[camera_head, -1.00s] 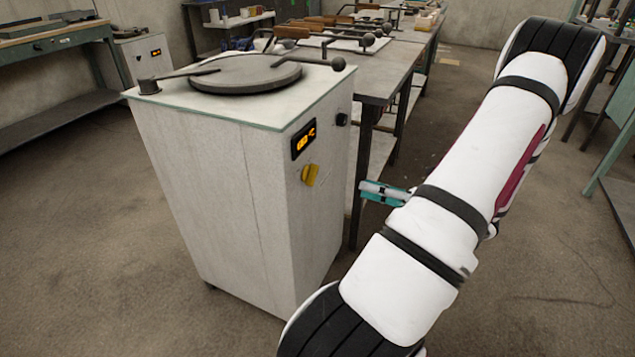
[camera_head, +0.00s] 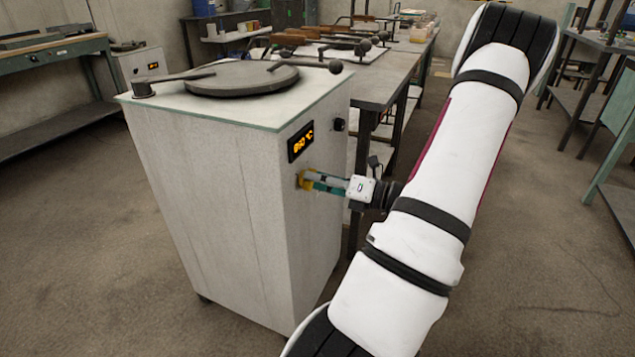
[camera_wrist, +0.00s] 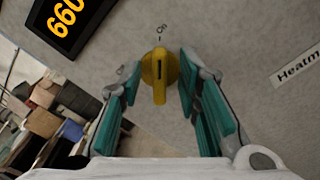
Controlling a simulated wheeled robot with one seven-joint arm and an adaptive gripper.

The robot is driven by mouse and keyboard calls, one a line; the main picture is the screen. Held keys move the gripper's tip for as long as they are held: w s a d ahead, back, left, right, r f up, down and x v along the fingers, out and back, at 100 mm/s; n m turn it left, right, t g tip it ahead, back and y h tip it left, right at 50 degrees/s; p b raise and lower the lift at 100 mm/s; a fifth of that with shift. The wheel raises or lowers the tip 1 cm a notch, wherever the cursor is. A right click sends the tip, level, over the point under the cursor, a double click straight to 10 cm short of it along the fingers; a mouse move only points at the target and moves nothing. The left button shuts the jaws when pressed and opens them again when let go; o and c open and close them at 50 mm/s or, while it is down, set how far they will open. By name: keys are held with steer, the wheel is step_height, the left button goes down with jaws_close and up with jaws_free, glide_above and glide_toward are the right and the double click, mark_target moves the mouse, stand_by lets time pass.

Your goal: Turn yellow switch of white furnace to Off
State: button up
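The yellow switch (camera_wrist: 159,72) is on the front panel of the white furnace (camera_head: 205,190), below its lit display. In the wrist view, its bar stands upright, in line with a small label that seems to read "On" (camera_wrist: 161,30). My gripper (camera_wrist: 157,78) is open, with one teal fingertip on each side of the switch. A narrow gap shows on both sides, so I see no clear contact. In the head view, my gripper (camera_head: 308,183) reaches the panel from the right and partly hides the switch (camera_head: 300,181).
The furnace display (camera_wrist: 70,18) shows 660 in orange digits. A small black knob (camera_head: 339,124) sits right of the display. A round lid (camera_head: 242,78) with a handle lies on the furnace top. A workbench (camera_head: 375,85) with tools stands behind; open floor lies right.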

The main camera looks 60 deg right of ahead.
jaws_close()
steer(key=shift+w+n, duration=0.1)
steer(key=shift+n, duration=0.3)
steer(key=n+b, duration=0.1)
steer(key=n, duration=0.4)
steer(key=n+b, duration=0.1)
steer(key=n, duration=0.5)
steer(key=a+n+b, duration=0.1)
steer(key=n+b, duration=0.1)
steer(key=n, duration=0.4)
stand_by(0.3)
stand_by(0.4)
